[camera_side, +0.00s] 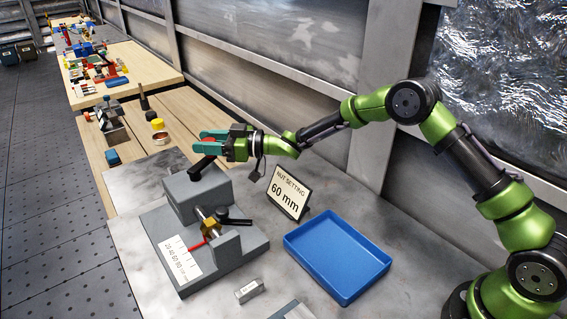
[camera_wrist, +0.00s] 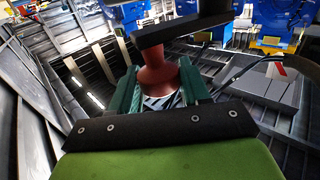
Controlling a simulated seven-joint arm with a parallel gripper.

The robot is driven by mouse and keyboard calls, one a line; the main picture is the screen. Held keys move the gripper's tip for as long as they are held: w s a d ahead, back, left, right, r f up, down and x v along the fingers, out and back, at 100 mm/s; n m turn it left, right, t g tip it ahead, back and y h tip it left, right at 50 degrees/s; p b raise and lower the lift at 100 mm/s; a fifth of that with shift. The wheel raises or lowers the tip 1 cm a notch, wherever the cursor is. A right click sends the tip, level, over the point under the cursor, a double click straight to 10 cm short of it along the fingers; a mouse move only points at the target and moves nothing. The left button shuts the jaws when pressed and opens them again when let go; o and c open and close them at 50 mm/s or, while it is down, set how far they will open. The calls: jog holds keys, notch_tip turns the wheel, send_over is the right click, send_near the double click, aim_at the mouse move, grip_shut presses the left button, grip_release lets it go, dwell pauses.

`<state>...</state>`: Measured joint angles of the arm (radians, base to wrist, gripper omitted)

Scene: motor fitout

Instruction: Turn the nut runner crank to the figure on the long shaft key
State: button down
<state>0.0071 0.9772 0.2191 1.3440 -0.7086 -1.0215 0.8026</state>
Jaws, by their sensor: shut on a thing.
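The nut runner (camera_side: 188,193) is a grey block on a grey base, with a black crank arm (camera_side: 202,168) on top; the arm also shows in the wrist view (camera_wrist: 185,30). My gripper (camera_side: 207,141) is shut on the crank's red handle (camera_wrist: 157,72), between its teal fingers. A white scale (camera_side: 180,260) marked in mm lies on the base, with a red pointer (camera_side: 196,247) at its edge; the exact reading is too small to tell. A small grey block (camera_side: 249,291) with a pale label lies in front. Its figure is unreadable, and I cannot tell whether it is the long shaft key.
A card (camera_side: 288,192) reads "NUT SETTING 60 mm". An empty blue tray (camera_side: 337,292) stands right of the nut runner. A black lever (camera_side: 235,221) sticks out near the brass part (camera_side: 209,229). Another grey piece (camera_side: 295,310) is cut off at the bottom edge.

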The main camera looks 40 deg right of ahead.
jog(key=shift+w+n+g+y, duration=0.35)
jog(key=shift+n+g+y, duration=0.05)
dwell(0.4)
jog(key=c, duration=0.6)
grip_release()
jog(key=shift+a, duration=0.15)
jog(key=shift+c, duration=0.2)
jog(key=v, duration=0.7)
jog(key=shift+d, duration=0.3)
jog(key=shift+s, duration=0.1)
